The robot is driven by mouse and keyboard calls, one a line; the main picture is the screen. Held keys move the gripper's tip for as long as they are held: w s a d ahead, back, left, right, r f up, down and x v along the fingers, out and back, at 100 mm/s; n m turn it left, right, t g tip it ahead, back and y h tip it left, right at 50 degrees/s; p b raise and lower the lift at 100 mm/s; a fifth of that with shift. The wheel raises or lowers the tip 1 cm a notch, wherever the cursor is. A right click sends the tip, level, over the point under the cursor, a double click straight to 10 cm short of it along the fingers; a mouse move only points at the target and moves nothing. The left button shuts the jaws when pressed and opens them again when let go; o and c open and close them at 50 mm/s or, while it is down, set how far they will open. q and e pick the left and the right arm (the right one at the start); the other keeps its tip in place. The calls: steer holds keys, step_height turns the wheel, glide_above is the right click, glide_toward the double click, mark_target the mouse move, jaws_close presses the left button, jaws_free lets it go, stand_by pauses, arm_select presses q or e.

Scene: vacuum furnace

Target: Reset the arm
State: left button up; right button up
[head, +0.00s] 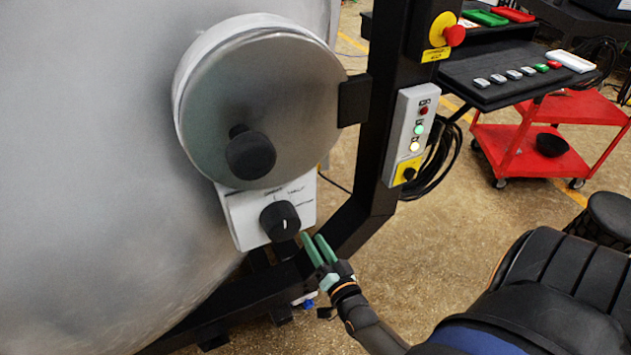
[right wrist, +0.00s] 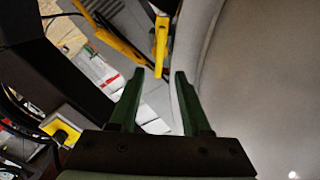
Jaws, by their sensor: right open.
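My right gripper (head: 319,249) has green fingers and is at the lower middle of the head view, just right of and below the black rotary knob (head: 280,221) on a white panel. Its fingers look apart from the knob. In the right wrist view, the right gripper (right wrist: 157,80) shows two green fingers spread apart with nothing between them. My left gripper is in neither view.
The large grey furnace body (head: 80,180) with its round door (head: 262,105) fills the left. A black post (head: 383,110) carries a red emergency button (head: 454,36) and a control box (head: 408,135). A red cart (head: 540,145) stands at upper right. Floor is open between.

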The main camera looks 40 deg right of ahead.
stand_by(0.3)
arm_select(q)
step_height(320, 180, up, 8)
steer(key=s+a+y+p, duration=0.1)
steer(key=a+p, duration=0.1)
steer(key=p, duration=0.8)
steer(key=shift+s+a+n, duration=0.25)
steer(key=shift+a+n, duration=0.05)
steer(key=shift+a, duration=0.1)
arm_select(e)
steer(key=s+a+r+n+g+y, duration=0.3)
steer(key=s+a+n+g+y, duration=0.3)
steer(key=s+a+n, duration=0.6)
steer(key=s+a+g, duration=0.2)
steer(key=a, duration=0.1)
steer(key=shift+n+y, duration=0.4)
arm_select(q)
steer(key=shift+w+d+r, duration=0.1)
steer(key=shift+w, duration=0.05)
